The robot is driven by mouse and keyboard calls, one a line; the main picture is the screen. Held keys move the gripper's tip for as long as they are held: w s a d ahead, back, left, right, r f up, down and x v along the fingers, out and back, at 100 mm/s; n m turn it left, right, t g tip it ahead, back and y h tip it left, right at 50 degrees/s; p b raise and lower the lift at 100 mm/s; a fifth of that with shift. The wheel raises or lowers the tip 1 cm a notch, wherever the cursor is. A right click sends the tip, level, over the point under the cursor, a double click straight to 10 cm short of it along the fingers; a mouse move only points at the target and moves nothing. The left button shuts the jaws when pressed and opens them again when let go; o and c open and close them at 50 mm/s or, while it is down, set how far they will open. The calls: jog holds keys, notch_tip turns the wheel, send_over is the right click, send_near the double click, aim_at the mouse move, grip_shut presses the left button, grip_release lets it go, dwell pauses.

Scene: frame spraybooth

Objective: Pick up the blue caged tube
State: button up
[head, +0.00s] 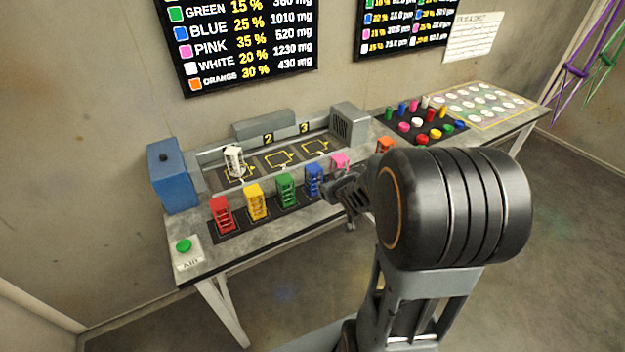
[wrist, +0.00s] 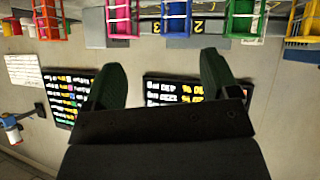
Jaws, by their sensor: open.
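The blue caged tube (head: 313,180) stands upright in the front row on the bench, between the green tube (head: 286,189) and the pink tube (head: 339,163). In the wrist view, which is upside down, the blue caged tube (wrist: 176,17) shows at the top edge, partly cut off. My gripper (head: 345,195) is in front of the row, near the blue and pink tubes, and part of it is hidden by my arm. In the wrist view my gripper (wrist: 160,80) has its two fingers apart with nothing between them.
Red (head: 222,215), yellow (head: 255,203) and orange (head: 385,146) caged tubes share the row. A white caged tube (head: 234,161) stands behind. A blue box (head: 172,177) is at the bench's left end, with a green button (head: 184,246) in front. Coloured caps (head: 417,122) lie at the right.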

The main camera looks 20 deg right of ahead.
aim_at(317, 175)
jog(key=w+f+t+y, duration=0.1)
jog(key=w+f, duration=0.1)
jog(key=w, duration=0.1)
jog(key=w+f+y+p, duration=0.1)
jog(key=w+f, duration=0.1)
jog(key=w, duration=0.1)
jog(key=w+f+n+t+y, duration=0.1)
jog(key=w, duration=0.2)
jog(key=shift+a+f+t+y+p, duration=0.2)
jog(key=shift+f+t+y+p, duration=0.1)
jog(key=shift+f+p, duration=0.1)
jog(key=shift+w+p, duration=0.3)
jog(key=shift+w, duration=0.2)
jog(key=shift+p+x, duration=0.65)
jog(key=shift+x, duration=1.6)
jog(key=shift+d, duration=0.1)
jog(key=c, duration=1.1)
jog(key=shift+r, duration=0.1)
jog(key=shift+c, duration=0.2)
